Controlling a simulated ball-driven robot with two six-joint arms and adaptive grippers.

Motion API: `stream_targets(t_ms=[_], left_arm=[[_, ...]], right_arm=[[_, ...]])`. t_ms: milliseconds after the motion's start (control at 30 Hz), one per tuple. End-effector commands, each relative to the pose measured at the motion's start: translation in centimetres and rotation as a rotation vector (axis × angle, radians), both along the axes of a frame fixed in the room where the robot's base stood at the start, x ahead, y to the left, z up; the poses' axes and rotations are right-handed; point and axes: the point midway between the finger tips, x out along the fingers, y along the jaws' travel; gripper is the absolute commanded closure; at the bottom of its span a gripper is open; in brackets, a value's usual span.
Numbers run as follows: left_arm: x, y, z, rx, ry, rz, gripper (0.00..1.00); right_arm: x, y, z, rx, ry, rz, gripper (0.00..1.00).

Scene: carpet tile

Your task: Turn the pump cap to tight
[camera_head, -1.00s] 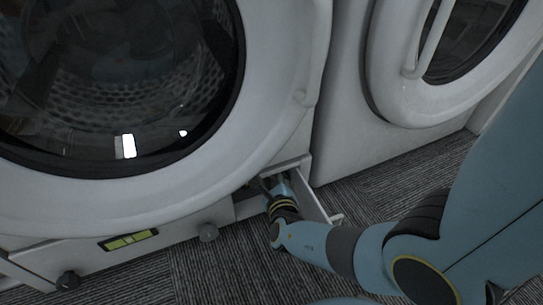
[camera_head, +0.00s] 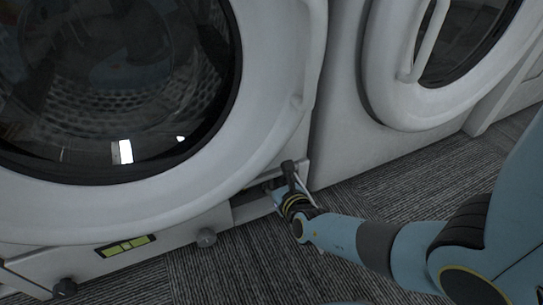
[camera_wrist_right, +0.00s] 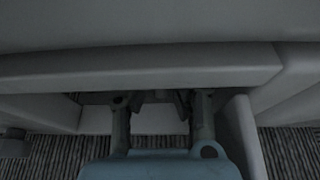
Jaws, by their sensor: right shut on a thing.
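My right gripper (camera_head: 279,183) reaches into the low recess (camera_head: 248,207) at the front right corner of the near washing machine. In the right wrist view its two fingers (camera_wrist_right: 162,99) point into the dark gap under a grey ledge. They are closed on a small dark thing there, which I take as the pump cap (camera_wrist_right: 161,95). Its outline and any markings are too dark to read. In the head view the cap is hidden by the gripper and the machine's front. My left gripper is not in view.
The washing machine's big round door (camera_head: 262,160) overhangs the recess. A panel edge (camera_wrist_right: 243,135) stands close right of the fingers. A second machine (camera_head: 350,150) stands to the right. A green-yellow level (camera_head: 125,246) is on the lower front. Carpet (camera_head: 400,205) is clear in front.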

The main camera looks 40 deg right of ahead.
Motion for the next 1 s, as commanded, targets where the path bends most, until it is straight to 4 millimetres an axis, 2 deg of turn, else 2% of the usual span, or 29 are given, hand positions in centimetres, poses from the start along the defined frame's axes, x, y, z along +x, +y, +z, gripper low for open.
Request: stream_targets(t_ms=[433, 467, 600, 1000], left_arm=[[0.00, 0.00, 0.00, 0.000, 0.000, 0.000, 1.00], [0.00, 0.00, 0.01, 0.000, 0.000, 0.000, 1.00], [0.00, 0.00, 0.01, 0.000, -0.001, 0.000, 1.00], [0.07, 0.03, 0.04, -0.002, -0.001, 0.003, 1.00]], right_arm=[[-0.14, 0.04, -0.14, 0.014, 0.001, -0.001, 1.00], [-0.14, 0.04, -0.14, 0.014, 0.001, -0.001, 0.83], [-0.10, 0.04, -0.11, 0.013, 0.000, -0.001, 0.65], [-0.01, -0.08, 0.02, 0.009, -0.003, -0.001, 0.63]])
